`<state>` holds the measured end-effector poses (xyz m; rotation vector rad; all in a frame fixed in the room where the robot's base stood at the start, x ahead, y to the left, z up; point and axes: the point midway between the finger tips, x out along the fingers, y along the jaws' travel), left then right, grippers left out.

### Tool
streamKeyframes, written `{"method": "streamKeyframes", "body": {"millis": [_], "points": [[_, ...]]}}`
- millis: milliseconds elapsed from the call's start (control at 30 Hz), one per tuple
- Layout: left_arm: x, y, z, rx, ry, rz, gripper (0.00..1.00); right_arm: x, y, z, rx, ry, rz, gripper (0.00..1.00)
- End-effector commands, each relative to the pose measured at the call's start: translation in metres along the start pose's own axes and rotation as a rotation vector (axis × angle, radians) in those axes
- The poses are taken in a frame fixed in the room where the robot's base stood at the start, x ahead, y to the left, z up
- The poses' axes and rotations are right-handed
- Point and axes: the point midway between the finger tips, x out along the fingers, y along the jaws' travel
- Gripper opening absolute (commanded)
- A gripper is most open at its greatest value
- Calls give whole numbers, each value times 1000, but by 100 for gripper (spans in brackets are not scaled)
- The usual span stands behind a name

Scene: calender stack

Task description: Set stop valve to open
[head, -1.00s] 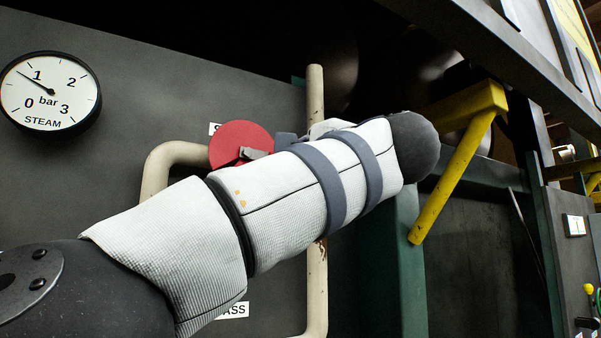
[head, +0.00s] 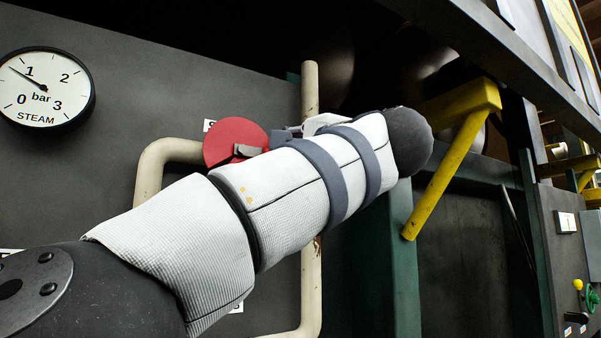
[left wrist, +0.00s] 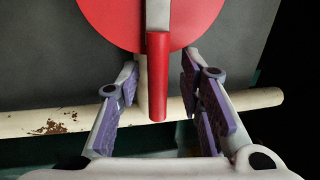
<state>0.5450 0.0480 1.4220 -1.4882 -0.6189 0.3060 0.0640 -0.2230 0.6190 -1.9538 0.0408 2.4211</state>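The stop valve shows as a red disc (head: 230,138) with a grey lever (head: 247,150) on the pipework, partly hidden behind my left forearm in the head view. In the left wrist view the red disc (left wrist: 115,18) fills the top, and the lever's red grip (left wrist: 158,75) points down toward my palm. My left gripper (left wrist: 160,68) is open, with one purple-padded finger on each side of the grip. Gaps show on both sides, so neither finger visibly touches it. My right gripper is out of view.
A cream pipe (head: 311,90) runs upright behind my forearm, and another bends left of the valve. A round steam gauge (head: 42,90) reads about 1 bar or just under. A yellow bracket (head: 445,170) and green post (head: 401,250) stand close right of my arm.

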Motion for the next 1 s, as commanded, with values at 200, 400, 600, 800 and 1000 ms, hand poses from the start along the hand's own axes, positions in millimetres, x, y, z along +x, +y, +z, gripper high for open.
{"method": "streamKeyframes", "body": {"millis": [200, 400, 600, 800, 1000], "points": [[-11, -1, -1, 2, 4, -1, 34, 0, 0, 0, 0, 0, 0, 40], [-64, -1, -1, 1, 5, -4, 34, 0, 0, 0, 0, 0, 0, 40], [-107, 0, 0, 0, 2, -2, 34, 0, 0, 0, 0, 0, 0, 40], [-121, 0, 0, 0, 0, 1, 34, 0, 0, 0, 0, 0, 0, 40], [-120, 0, 0, 0, 0, 0, 34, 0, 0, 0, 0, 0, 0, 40]]}}
